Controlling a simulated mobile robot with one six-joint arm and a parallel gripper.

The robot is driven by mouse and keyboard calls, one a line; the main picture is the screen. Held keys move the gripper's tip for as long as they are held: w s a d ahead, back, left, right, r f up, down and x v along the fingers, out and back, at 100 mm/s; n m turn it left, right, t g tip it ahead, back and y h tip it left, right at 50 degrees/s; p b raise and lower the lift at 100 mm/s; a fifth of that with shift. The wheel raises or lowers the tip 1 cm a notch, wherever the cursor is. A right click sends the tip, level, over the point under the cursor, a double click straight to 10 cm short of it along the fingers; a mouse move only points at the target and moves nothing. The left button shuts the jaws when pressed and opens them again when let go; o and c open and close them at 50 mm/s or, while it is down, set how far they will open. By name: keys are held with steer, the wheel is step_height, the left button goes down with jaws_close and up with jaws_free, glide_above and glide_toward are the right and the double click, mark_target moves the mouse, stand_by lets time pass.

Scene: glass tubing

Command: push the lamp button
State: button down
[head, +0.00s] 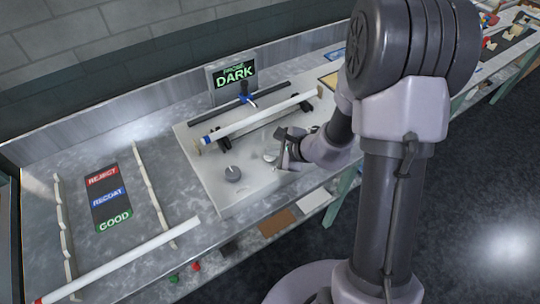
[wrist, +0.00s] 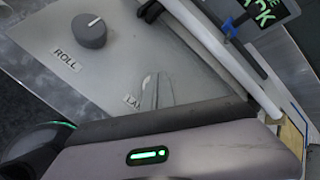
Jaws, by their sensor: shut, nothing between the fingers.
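The lamp button (head: 270,157) shows in the head view as a small pale round spot on the light control plate, just left of my gripper. In the wrist view the partly covered "LAMP" label (wrist: 133,102) lies beside my gripper (wrist: 157,80), whose fingers are together and empty. The button itself is not clear there and may be hidden behind the fingers. My gripper (head: 283,160) points down close over the plate in the head view; I cannot tell whether it touches. The screen (head: 234,76) reads "DARK".
A dark knob (head: 232,173) labelled "ROLL" in the wrist view (wrist: 89,30) stands left of my gripper. A long white tube (head: 262,118) lies on supports behind it. Another tube (head: 125,260) lies at the front left, near a reject/recoat/good panel (head: 108,198) between racks.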

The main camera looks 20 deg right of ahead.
mark_target(272, 157)
steer(key=shift+f+b, duration=0.3)
steer(key=shift+b, duration=0.05)
stand_by(0.4)
steer(key=shift+r+p, duration=0.35)
steer(key=shift+r, duration=0.4)
steer(key=shift+r, duration=0.1)
step_height(272, 157, up, 6)
steer(key=p, duration=0.3)
steer(key=shift+p, duration=0.35)
